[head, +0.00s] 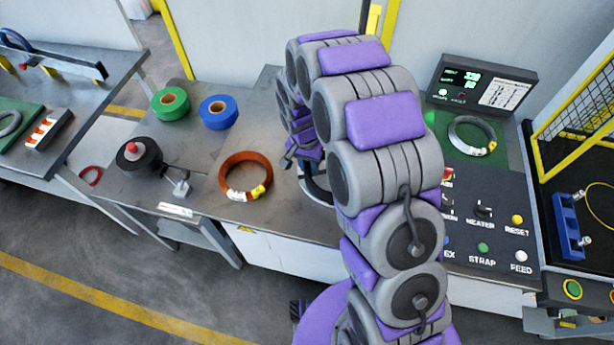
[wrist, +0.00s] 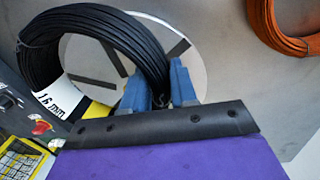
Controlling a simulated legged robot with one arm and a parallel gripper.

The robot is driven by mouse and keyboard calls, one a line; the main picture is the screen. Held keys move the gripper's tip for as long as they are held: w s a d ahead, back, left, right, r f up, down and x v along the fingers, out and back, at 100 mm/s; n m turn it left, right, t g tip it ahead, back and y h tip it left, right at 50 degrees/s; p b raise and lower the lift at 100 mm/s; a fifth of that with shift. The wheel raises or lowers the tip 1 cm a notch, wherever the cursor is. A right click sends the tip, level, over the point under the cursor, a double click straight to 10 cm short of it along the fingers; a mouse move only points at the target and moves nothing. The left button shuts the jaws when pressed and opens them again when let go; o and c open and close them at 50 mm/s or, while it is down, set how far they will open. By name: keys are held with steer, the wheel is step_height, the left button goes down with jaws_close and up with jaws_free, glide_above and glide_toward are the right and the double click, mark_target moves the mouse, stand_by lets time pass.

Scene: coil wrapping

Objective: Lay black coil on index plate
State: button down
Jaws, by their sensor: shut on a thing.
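The black coil (wrist: 92,20) is gripped at its right side in the wrist view, with a white and yellow 1.6 mm tag on its lower left. My gripper (wrist: 160,88) has its blue fingers closed on either side of the coil's strand bundle. The index plate (wrist: 188,38), a pale round disc with dark slots, lies behind and below the coil. I cannot tell whether the coil touches it. In the head view a small dark arc of the coil (head: 318,191) shows beside my arm, which hides most of the plate and my fingers.
An orange coil (head: 245,176) lies on the bench left of my arm. Green tape (head: 169,103), blue tape (head: 217,112) and a black dispenser (head: 139,158) stand farther left. A control panel (head: 484,228) and a grey coil (head: 472,135) are on the right.

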steer(key=w, duration=0.3)
steer(key=w+d, duration=0.1)
steer(key=shift+w+d+f, duration=0.1)
steer(key=shift+w+f, duration=0.05)
steer(key=shift+f, duration=0.15)
steer(key=w+d, duration=0.2)
steer(key=shift+w+d+b, duration=0.1)
steer(key=shift+d+b, duration=0.2)
steer(key=shift+b, duration=0.05)
steer(key=shift+a+f+b, duration=0.25)
steer(key=shift+a+f, duration=0.1)
steer(key=shift+f, duration=0.55)
steer(key=shift+a+f+b, duration=0.2)
steer(key=shift+a+f, duration=0.15)
steer(key=shift+f, duration=0.55)
steer(key=shift+d, duration=0.2)
steer(key=c, duration=0.9)
jaws_free()
steer(key=shift+d, duration=0.35)
steer(key=shift+a+r, duration=0.1)
steer(key=shift+a, duration=0.3)
steer(key=shift+r, duration=0.3)
steer(key=r, duration=0.3)
steer(key=r+p, duration=0.1)
steer(key=r, duration=0.3)
steer(key=a+r+p, duration=0.1)
steer(key=r, duration=0.3)
steer(key=shift+w+r, duration=0.1)
steer(key=shift+w, duration=0.15)
